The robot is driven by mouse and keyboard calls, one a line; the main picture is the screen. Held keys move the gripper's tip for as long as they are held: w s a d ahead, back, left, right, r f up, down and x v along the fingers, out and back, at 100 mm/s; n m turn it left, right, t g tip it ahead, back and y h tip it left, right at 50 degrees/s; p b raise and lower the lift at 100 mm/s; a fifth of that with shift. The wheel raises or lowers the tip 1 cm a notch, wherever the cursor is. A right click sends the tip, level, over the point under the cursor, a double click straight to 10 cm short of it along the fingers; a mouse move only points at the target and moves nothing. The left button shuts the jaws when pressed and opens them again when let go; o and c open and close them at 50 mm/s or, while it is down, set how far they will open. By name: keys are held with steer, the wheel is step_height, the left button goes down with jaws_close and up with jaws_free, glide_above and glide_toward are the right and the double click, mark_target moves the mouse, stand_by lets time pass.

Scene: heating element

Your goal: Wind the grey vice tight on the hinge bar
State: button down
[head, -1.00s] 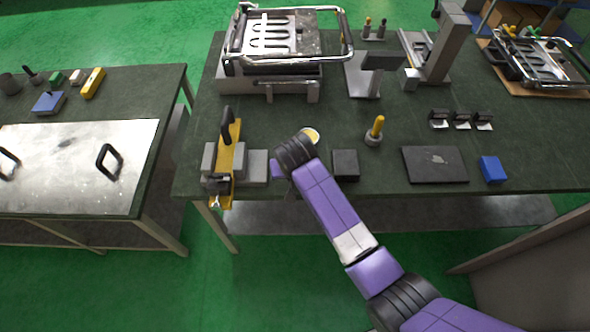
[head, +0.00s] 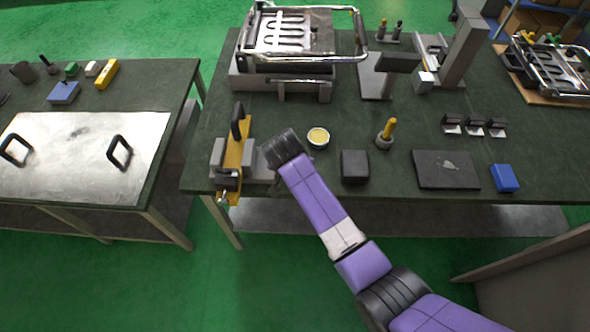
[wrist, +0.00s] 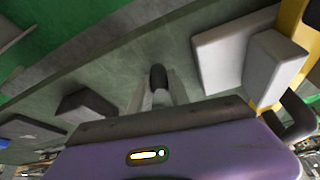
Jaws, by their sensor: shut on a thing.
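The grey vice (head: 259,166) stands at the near left corner of the green bench. The yellow hinge bar (head: 240,150) lies between its grey blocks, with a black upright handle (head: 238,121). In the wrist view the vice's grey blocks (wrist: 222,52) and the yellow bar (wrist: 292,28) are at upper right. My gripper (wrist: 158,92) is just right of the vice; my wrist hides its fingers in the head view. It is shut on a dark rounded knob (wrist: 158,75), seemingly the vice's handle. Whether the jaws press the bar cannot be told.
Right of my wrist are a round yellow tin (head: 318,137), a black block (head: 354,167) and a yellow-handled tool (head: 387,132). A metal press (head: 290,45) stands behind. The left bench (head: 80,160) is across a gap.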

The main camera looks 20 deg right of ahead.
steer(key=c, duration=1.2)
jaws_free()
steer(key=shift+c, duration=0.2)
steer(key=shift+r, duration=0.1)
steer(key=v, duration=0.7)
steer(key=shift+s+r+b, duration=0.15)
steer(key=shift+r+b, duration=0.1)
steer(key=shift+b, duration=0.1)
